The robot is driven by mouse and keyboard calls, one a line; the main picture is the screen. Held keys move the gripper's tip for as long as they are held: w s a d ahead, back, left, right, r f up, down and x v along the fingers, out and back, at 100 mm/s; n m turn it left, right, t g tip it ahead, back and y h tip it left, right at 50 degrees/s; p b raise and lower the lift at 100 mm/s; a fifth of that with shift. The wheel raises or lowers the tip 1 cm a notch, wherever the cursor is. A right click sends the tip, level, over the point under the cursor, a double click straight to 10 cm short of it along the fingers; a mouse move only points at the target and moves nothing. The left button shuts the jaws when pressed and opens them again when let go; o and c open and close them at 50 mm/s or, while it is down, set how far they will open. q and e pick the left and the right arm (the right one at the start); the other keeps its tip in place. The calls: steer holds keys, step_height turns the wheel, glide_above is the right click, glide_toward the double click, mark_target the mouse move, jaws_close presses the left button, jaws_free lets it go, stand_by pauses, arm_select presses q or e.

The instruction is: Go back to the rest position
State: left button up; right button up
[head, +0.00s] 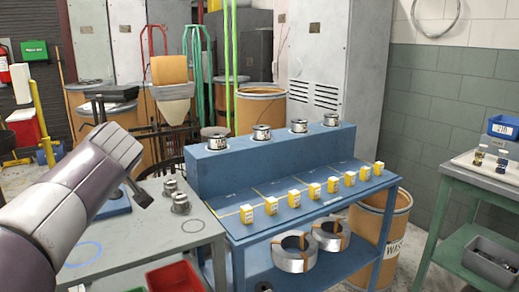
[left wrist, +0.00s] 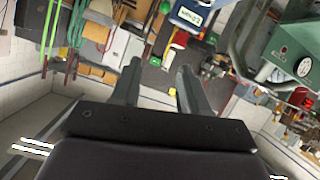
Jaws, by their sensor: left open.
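In the head view my left arm comes in from the left and its gripper (head: 141,193) hangs above the grey table, left of the blue bench. In the left wrist view the two fingers of the left gripper (left wrist: 153,85) stand apart with nothing between them. Its jaws are open and empty. The wrist camera looks out across the room. My right gripper is in neither view.
A blue bench (head: 225,176) carries several metal spools and a row of yellow boxes. A grey table (head: 130,256) with small metal parts is in front left. A green table (head: 485,183) stands at right. A barrel (head: 379,232) stands between.

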arm_select(q)
steer(key=s+d+f+m+g+h+b, duration=0.1)
steer(key=d+f+m+g+h, duration=0.2)
steer(key=f, duration=0.8)
steer(key=s+d+f+m+g+h+b, duration=0.15)
steer(key=f+m, duration=0.35)
steer(key=f, duration=0.6)
steer(key=s+d+f+m+g+h+b, duration=0.1)
steer(key=s+d+f+g+b, duration=0.25)
steer(key=s+f, duration=0.85)
steer(key=s+d+f+g+h+b, duration=0.25)
steer(key=s+f+b, duration=0.4)
steer(key=f, duration=0.95)
arm_select(e)
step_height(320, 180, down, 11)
steer(key=p, duration=0.1)
arm_select(q)
step_height(320, 180, up, 37)
steer(key=s+p, duration=0.1)
steer(key=p, duration=3.7)
steer(key=shift+s+r+y, duration=0.15)
steer(key=shift+s+y, duration=0.15)
steer(key=shift+y, duration=0.1)
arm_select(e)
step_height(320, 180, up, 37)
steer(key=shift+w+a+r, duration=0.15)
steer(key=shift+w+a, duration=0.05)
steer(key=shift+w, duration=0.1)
